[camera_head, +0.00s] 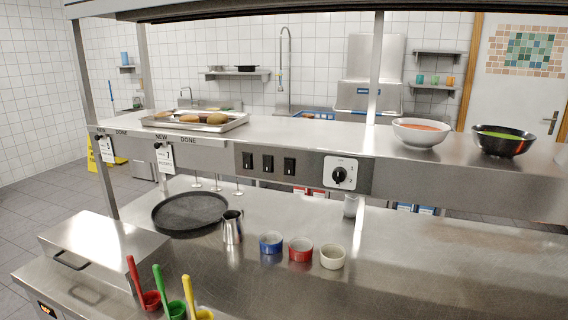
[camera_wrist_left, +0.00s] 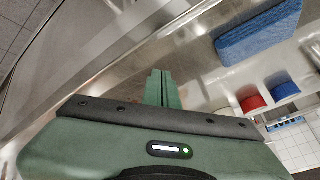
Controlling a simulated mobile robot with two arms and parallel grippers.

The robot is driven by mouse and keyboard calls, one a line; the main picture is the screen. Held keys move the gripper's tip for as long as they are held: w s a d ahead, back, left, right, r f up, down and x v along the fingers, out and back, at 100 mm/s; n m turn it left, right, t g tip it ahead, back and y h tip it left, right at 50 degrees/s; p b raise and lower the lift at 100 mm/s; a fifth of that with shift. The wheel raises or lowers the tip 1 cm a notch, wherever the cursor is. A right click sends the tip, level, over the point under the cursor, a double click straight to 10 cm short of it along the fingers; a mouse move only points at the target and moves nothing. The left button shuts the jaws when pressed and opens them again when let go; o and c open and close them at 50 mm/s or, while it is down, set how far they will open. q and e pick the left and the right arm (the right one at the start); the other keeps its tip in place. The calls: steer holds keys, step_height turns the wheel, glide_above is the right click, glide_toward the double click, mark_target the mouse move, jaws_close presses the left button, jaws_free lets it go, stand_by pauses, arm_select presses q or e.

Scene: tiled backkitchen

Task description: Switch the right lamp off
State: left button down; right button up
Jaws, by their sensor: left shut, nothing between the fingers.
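I cannot clearly identify the right lamp. My left gripper (camera_wrist_left: 160,88) shows only in the left wrist view, with its green fingers shut and empty. No switch can be made out at its fingertips. My right gripper is not in view.
A white plate with a black knob (camera_head: 340,176) sits right of the switches. Below are a black round tray (camera_head: 190,213), a steel jug (camera_head: 232,228) and blue (camera_head: 270,243), red (camera_head: 300,249) and cream (camera_head: 332,256) ramekins. A blue block (camera_wrist_left: 258,34) shows in the wrist view.

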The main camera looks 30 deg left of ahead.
mark_target(288, 161)
arm_select(q)
steer(key=w+a+r+m+t, duration=0.2)
steer(key=w+a+r+m, duration=0.1)
steer(key=w+r, duration=0.45)
steer(key=w+a+r+m+t, duration=0.3)
steer(key=w+r, duration=0.3)
steer(key=r, duration=0.2)
steer(key=w+a+r+m+t+y, duration=0.1)
steer(key=a+r+y, duration=0.1)
steer(key=a+r, duration=0.4)
steer(key=w+a+r+m+t+y, duration=0.1)
steer(key=a+r, duration=0.5)
steer(key=r, duration=0.8)
steer(key=shift+w+a+m+t+y, duration=0.15)
steer(key=shift+w+m+t+y, duration=0.25)
steer(key=shift+w+t+y, duration=0.1)
steer(key=shift+w+r, duration=0.1)
steer(key=p+x, duration=0.2)
steer(key=x, duration=0.2)
steer(key=p+x, duration=0.2)
steer(key=x, duration=0.3)
steer(key=r+p+x, duration=0.1)
steer(key=p+x, duration=0.1)
steer(key=x, duration=0.2)
steer(key=shift+w, duration=0.4)
steer(key=shift+a, duration=0.1)
